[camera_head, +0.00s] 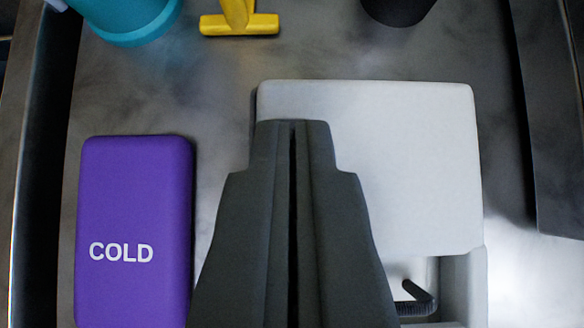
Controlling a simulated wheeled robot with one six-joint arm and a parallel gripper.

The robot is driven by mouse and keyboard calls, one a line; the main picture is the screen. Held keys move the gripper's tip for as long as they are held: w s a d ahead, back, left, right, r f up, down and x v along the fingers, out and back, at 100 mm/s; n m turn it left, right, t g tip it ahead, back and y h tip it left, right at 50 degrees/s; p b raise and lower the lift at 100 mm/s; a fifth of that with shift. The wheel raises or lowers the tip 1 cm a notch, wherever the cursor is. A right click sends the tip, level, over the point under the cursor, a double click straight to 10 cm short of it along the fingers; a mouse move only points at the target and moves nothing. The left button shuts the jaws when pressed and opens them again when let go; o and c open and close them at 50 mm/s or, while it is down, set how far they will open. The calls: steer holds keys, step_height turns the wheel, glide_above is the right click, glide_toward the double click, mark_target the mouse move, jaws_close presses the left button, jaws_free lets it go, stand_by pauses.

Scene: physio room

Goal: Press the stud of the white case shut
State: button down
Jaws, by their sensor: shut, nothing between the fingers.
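The white case (410,160) lies on the grey metal surface at centre right. Its smooth pale top covers the upper part, and a recess below shows at the lower right. My gripper (292,124) is shut and empty, its fingertips over the upper left part of the case. Whether the tips touch the case I cannot tell. The stud is not visible. My gripper hides the case's lower left part.
A dark bent piece (418,298) shows in the case's recess. A purple pack marked COLD (135,215) lies to the left. A teal round container (135,25), a yellow tool (240,24) and a dark round object (398,8) stand along the top. Raised edges (40,160) bound the surface.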

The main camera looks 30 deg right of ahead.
steer(key=f, duration=0.4)
steer(key=shift+w+d+f, duration=0.1)
steer(key=shift+w+d, duration=0.15)
steer(key=shift+w, duration=0.1)
steer(key=shift+f, duration=0.35)
